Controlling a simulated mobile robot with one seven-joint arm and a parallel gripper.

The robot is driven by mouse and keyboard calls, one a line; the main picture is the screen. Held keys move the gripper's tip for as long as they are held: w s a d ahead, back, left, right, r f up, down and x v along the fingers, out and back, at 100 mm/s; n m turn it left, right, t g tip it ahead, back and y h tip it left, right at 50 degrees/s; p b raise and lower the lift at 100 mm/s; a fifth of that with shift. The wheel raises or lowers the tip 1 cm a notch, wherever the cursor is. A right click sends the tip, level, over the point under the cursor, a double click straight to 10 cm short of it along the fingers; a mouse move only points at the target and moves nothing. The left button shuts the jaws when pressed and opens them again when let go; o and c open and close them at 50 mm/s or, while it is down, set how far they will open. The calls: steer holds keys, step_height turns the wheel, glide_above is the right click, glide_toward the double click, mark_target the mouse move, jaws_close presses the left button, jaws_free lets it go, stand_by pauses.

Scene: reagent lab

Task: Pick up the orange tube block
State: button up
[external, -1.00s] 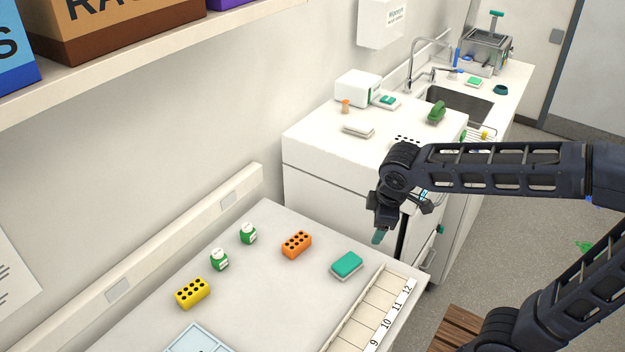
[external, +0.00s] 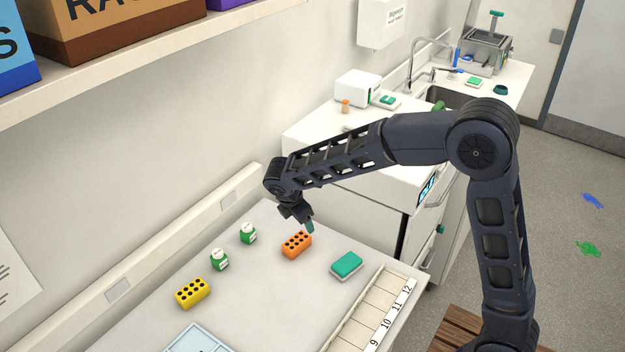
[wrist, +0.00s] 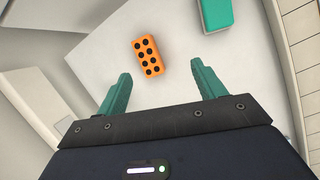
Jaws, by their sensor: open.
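The orange tube block (external: 296,245) sits on the white bench, with dark round holes in its top. In the wrist view the orange block (wrist: 149,56) lies ahead of the fingertips, roughly between their lines and slightly tilted. My gripper (external: 306,222) is above the bench close to the far side of the block in the external view. Its two teal fingers are spread apart and empty in the wrist view (wrist: 160,72). No contact with the block shows.
A teal-topped box (external: 347,264) lies right of the block. Two green bottles (external: 248,233) (external: 219,259) and a yellow tube block (external: 193,292) stand to the left. A numbered rack (external: 366,311) lines the right bench edge. The bench around the orange block is clear.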

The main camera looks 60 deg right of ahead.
steer(key=n, duration=0.2)
glide_toward(296, 241)
steer(key=shift+g, duration=0.3)
steer(key=x, duration=0.5)
steer(key=shift+w+d+f, duration=0.1)
steer(key=shift+w+d, duration=0.05)
steer(key=shift+d, duration=0.1)
steer(key=shift+h, duration=0.3)
steer(key=shift+a+x, duration=0.15)
steer(key=shift+x, duration=1.1)
steer(key=shift+a+x, duration=0.1)
steer(key=shift+x, duration=1.15)
steer(key=shift+f, duration=0.35)
steer(key=c, duration=1.1)
steer(key=shift+r, duration=0.1)
steer(key=shift+c, duration=0.2)
